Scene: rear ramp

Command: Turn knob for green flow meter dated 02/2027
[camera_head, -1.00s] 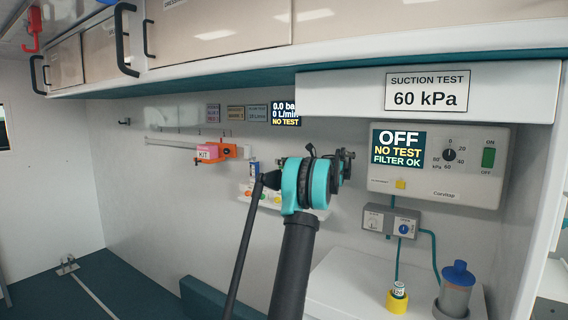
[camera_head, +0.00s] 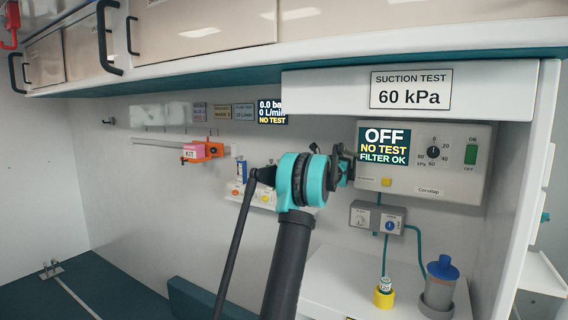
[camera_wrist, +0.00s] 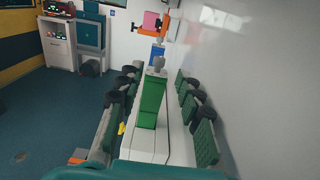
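In the wrist view a green box-shaped flow meter (camera_wrist: 152,103) stands upright with a grey knob (camera_wrist: 158,63) on top. My gripper (camera_wrist: 157,82) is open, with one padded finger on each side of the green meter and visible space to both. A blue-bodied unit (camera_wrist: 157,51) stands behind it. No date is readable on the green meter. A small blue and white unit (camera_head: 241,171) shows left of the arm.
A suction unit (camera_head: 425,188) reading OFF hangs on the wall at right. An orange clamp with a pink KIT box (camera_head: 190,153) sits on the wall rail. A white overhead cabinet ledge (camera_head: 340,97) runs above. In the wrist view, open floor (camera_wrist: 50,120) lies at left.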

